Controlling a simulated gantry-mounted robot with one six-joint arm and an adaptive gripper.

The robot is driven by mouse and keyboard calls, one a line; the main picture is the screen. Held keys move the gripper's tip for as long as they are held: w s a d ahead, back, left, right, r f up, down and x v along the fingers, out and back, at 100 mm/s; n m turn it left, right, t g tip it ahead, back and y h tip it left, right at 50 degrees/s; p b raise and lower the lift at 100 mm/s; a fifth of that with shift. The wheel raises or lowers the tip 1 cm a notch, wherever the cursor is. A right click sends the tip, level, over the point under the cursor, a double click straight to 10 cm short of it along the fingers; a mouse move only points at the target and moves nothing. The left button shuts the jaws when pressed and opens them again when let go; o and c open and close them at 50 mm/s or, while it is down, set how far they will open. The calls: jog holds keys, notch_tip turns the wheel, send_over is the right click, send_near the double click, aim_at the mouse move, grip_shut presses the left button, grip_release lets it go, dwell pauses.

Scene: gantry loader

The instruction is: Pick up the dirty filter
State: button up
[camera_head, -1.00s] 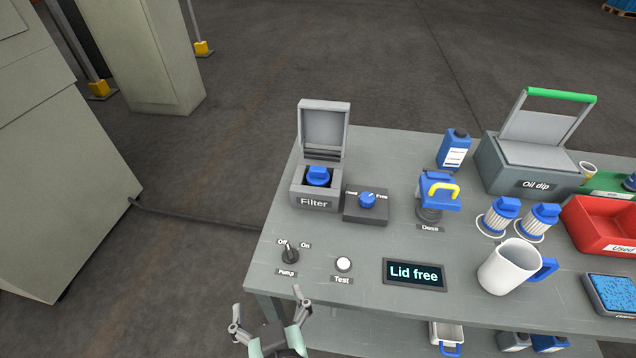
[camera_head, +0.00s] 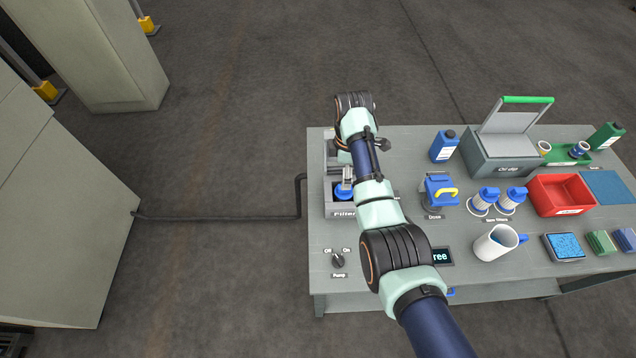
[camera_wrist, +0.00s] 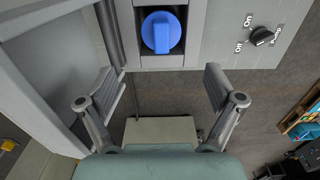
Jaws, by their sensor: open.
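The dirty filter, its blue cap showing (camera_head: 343,190), sits in the grey filter housing (camera_head: 340,212) at the table's left end. The housing's lid stands open. In the wrist view the blue cap (camera_wrist: 161,32) is at the top middle, set in the square opening, with the lid (camera_wrist: 45,60) to its left. My gripper (camera_wrist: 160,75) is open and empty. Its two fingers are spread to either side of the cap's line, and they appear apart from the cap. In the head view my arm partly covers the housing and hides most of the gripper.
The pump switch (camera_head: 338,260) is in front of the housing. To the right are the blue dose unit (camera_head: 440,190), two new filters (camera_head: 484,200), a white jug (camera_head: 492,244) and a red bin (camera_head: 540,196).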

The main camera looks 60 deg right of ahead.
aim_at(344, 194)
jog(key=shift+s+f, duration=0.15)
jog(key=shift+f, duration=0.3)
notch_tip(344, 194, down, 2)
jog(key=shift+s+f+b, duration=0.1)
jog(key=shift+s+b, duration=0.05)
jog(key=shift+b, duration=0.4)
notch_tip(344, 194, down, 5)
jog(key=shift+s+d+f+b, duration=0.1)
jog(key=shift+s+b, duration=0.05)
jog(key=shift+b, duration=1.1)
grip_shut()
